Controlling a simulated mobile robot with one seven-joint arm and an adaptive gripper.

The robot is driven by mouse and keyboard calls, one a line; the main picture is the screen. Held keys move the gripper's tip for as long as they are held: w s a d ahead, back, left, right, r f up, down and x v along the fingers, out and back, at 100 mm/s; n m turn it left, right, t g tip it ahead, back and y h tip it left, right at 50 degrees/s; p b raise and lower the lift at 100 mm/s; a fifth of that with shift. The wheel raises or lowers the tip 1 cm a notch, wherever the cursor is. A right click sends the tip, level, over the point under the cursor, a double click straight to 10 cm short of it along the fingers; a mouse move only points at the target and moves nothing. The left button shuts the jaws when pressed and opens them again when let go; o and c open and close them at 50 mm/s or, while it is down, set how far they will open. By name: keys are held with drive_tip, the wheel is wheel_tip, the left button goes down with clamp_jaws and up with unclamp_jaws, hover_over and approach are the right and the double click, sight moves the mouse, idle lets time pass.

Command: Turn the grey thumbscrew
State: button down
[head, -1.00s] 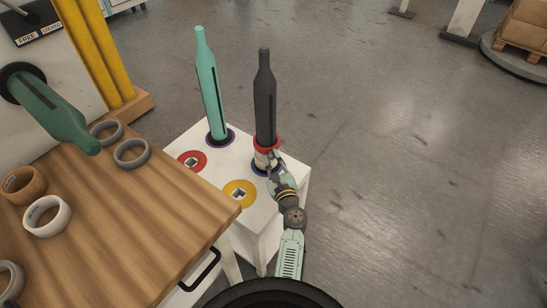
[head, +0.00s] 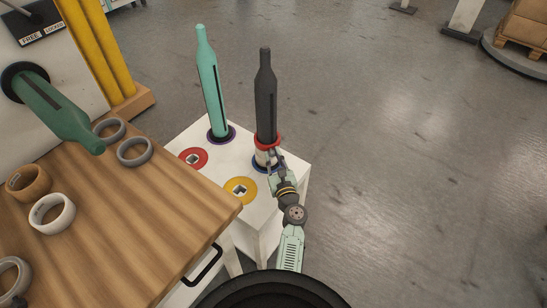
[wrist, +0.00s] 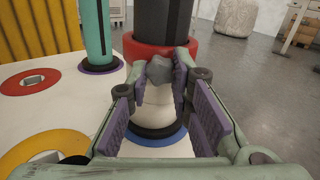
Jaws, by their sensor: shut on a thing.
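The grey thumbscrew (wrist: 160,70) sits at the front of the red collar (wrist: 190,50) on the dark spindle's white base (wrist: 160,100). My gripper (wrist: 169,76) has its purple-padded fingers closed around the thumbscrew, one on each side. In the head view the dark spindle (head: 266,98) stands upright in the blue ring at the white stand's right corner. There my gripper (head: 268,158) reaches its base from the front, just under the red collar (head: 267,142). The thumbscrew is too small to make out in that view.
A teal spindle (head: 209,90) stands in a purple ring to the left. Red (head: 193,158) and yellow (head: 240,190) rings lie flat on the white stand. A wooden table (head: 130,220) with several tape rolls is at the left. Open floor lies to the right.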

drive_tip(key=c, duration=1.4)
unclamp_jaws()
drive_tip(key=v, duration=0.7)
drive_tip(key=shift+s+d, duration=0.1)
drive_tip(key=shift+s, duration=0.15)
